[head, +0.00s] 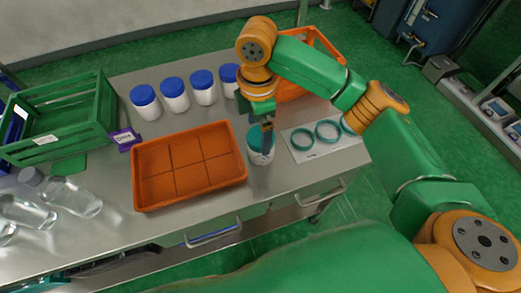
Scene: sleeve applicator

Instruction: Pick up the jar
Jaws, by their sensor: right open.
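A white jar with a teal lid (261,154) stands upright on the steel table (285,178), just right of the orange tray. My right gripper (267,143) points down over this jar, with its fingers at the lid; it is open, and I cannot tell whether the fingers touch the jar. More white jars with blue lids stand in a row along the back of the table, including one at the left end (145,103) and others beside it (175,94), (203,87). The one nearest my arm (229,79) is partly hidden by it. My left gripper is not in view.
An orange divided tray (188,203) fills the table's middle. A green crate (100,110) and clear bottles (75,197) are at the left. A white sheet with teal rings (327,131) lies right of the jar. An orange crate (325,45) stands behind my arm.

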